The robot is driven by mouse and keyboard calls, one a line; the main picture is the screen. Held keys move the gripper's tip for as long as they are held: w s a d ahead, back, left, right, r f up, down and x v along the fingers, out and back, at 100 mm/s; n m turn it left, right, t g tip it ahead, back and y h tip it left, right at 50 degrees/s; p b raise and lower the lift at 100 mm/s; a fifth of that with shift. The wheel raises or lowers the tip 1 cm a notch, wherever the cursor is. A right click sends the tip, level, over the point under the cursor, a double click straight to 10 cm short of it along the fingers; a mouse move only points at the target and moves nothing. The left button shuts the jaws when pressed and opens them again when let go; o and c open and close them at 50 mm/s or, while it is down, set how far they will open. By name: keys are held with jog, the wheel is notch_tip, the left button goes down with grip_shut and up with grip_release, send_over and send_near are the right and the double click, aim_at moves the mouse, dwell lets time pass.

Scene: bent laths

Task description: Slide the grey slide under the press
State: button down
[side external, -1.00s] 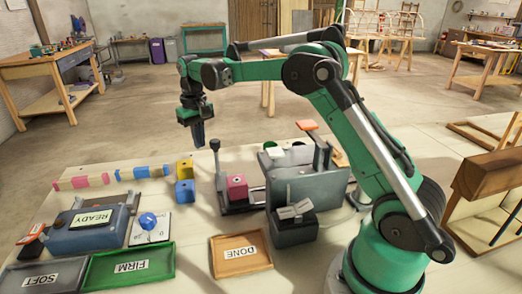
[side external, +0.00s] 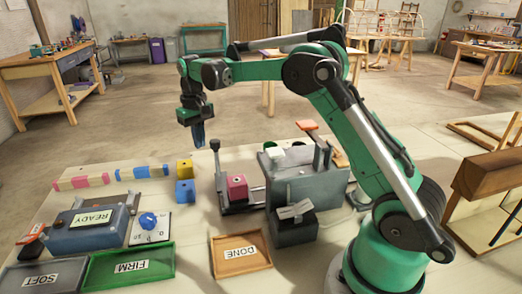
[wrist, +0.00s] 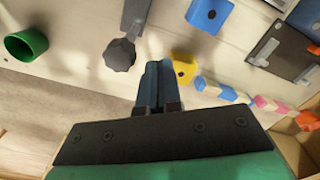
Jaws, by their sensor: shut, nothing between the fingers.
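The grey slide (side external: 240,205) is a low flat piece with an upright post at its left end, topped by a dark knob (side external: 215,144). A pink block (side external: 237,187) with a hole in its top sits on it, left of the grey press (side external: 308,187). The press has a lever with an orange handle (side external: 307,125). My gripper (side external: 199,143) is shut and empty, pointing down, above and a little behind-left of the knob. In the wrist view the fingertips (wrist: 156,68) are to the right of the knob (wrist: 120,55), apart from it.
Yellow (side external: 184,169) and blue (side external: 185,191) blocks stand left of the slide. A dark box (side external: 294,228) with a tilted pale plate stands in front of the press. The DONE tray (side external: 240,267) lies in front. A green cup (wrist: 27,45) shows in the wrist view.

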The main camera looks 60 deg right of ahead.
jog(key=shift+s+d, duration=0.1)
jog(key=s+d, duration=1.1)
jog(key=d, duration=0.1)
jog(key=shift+s, duration=0.4)
dwell(3.3)
jog(key=shift+a, duration=0.15)
notch_tip(320, 180, up, 6)
jog(key=shift+w+a, duration=0.3)
jog(key=shift+w, duration=0.1)
dwell(0.5)
